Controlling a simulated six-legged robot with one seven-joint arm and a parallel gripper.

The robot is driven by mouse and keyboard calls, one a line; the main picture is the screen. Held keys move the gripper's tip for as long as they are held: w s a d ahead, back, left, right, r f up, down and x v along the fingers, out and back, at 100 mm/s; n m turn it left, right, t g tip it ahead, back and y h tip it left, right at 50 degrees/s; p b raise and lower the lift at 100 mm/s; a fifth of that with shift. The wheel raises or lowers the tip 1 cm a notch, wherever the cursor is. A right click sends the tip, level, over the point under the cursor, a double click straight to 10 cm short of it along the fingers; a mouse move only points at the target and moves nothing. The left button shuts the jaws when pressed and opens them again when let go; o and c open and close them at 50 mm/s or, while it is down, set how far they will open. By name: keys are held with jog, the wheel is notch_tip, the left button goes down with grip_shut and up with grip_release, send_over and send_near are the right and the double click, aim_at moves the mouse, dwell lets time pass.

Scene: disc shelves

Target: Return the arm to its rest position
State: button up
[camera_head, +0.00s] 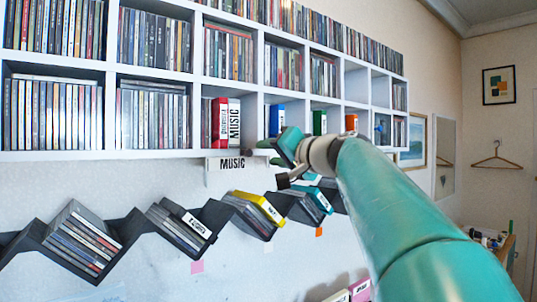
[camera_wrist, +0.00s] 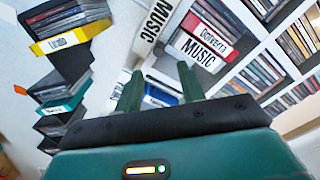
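My teal arm reaches in from the lower right in the head view, with my gripper (camera_head: 278,152) just in front of the lower edge of the white cube shelf (camera_head: 150,155). In the wrist view my gripper (camera_wrist: 157,76) has its two green fingers spread apart, with nothing clearly held between them. A blue-and-white case (camera_wrist: 162,92) shows beyond the gap and seems to stand in the shelf. Part of the gripper is hidden by the wrist in the head view.
A white MUSIC sign (camera_head: 232,163) juts below the shelf, close to my gripper. A red-and-white case (camera_head: 220,122) stands in a cube. A dark zigzag rack (camera_head: 125,235) holds disc cases below, including a yellow one (camera_head: 258,207). Open room lies at the right.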

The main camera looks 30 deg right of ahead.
jog(key=shift+d, duration=0.15)
jog(key=s+a+f+n+g, duration=0.1)
jog(key=s+a+f+g, duration=0.2)
jog(key=a+f, duration=0.35)
jog(key=s+a+f+n+g, duration=0.2)
jog(key=s+a+f, duration=0.15)
jog(key=f, duration=0.65)
jog(key=s+a+f+n+g, duration=0.1)
jog(key=s+a+f+g, duration=0.2)
jog(key=a+f, duration=0.4)
jog(key=s+a+f+n+g+h, duration=0.1)
jog(key=s+f+g, duration=0.1)
jog(key=s+f, duration=0.5)
jog(key=s+a+f+n+g+h, duration=0.1)
jog(key=s+f, duration=0.5)
jog(key=f, duration=0.8)
jog(key=shift+s+n+g+h, duration=0.3)
jog(key=shift+s+n+g, duration=0.1)
jog(key=shift+n+g, duration=0.25)
